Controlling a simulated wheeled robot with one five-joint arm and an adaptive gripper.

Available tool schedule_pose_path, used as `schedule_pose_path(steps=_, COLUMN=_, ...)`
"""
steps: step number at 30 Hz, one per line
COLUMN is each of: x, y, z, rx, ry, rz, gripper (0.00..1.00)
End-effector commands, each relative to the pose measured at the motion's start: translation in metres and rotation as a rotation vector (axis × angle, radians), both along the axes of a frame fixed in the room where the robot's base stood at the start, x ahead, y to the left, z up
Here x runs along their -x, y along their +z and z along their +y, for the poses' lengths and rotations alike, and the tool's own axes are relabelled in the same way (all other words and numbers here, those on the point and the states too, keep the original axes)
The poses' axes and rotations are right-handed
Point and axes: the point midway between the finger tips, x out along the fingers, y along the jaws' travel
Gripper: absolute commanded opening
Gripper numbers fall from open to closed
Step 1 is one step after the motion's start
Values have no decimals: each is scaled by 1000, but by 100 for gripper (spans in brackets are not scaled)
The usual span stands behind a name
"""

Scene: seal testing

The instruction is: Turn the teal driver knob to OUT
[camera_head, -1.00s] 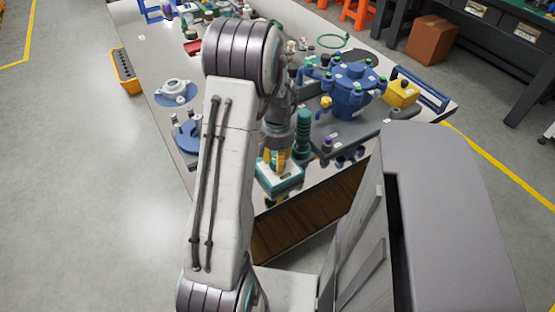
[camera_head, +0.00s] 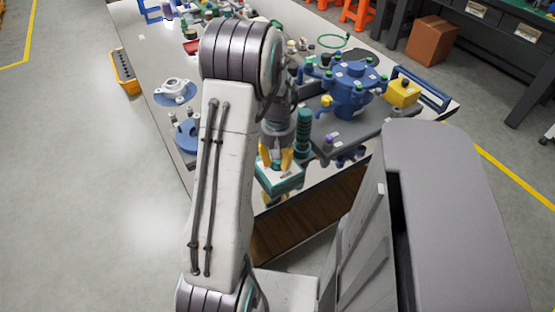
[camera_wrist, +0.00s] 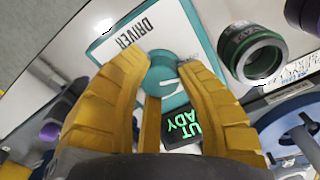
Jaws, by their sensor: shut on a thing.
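The driver is a white box with a teal border, on the front end of the table (camera_head: 155,98). Its side shows below my gripper in the head view (camera_head: 284,183). In the wrist view its top panel (camera_wrist: 110,54) reads "DRIVER". The teal knob (camera_wrist: 166,84) stands on this panel, with a pale mark beside it. My gripper (camera_wrist: 163,66) is shut on the knob, its yellow fingers on either side; it also shows in the head view (camera_head: 276,160). A dark display (camera_wrist: 184,132) with green letters ending in "UT" and "ADY" is partly hidden by a finger.
A teal ribbed post (camera_head: 304,128) stands close to the right of my gripper. A blue vessel (camera_head: 352,88) with green-capped bolts and a yellow box (camera_head: 403,93) are farther right. A blue-based fitting (camera_head: 187,135) is at left.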

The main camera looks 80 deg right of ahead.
Motion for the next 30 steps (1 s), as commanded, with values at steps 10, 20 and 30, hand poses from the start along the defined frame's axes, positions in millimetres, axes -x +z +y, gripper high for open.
schedule_pose_path(steps=10, x=0, y=-2, z=2, rx=-7, ry=128, rz=0, gripper=1)
schedule_pose_path(steps=20, x=0, y=-2, z=2, rx=-7, ry=149, rz=-1, gripper=1)
schedule_pose_path(steps=30, x=0, y=-2, z=2, rx=-6, ry=148, rz=-1, gripper=47)
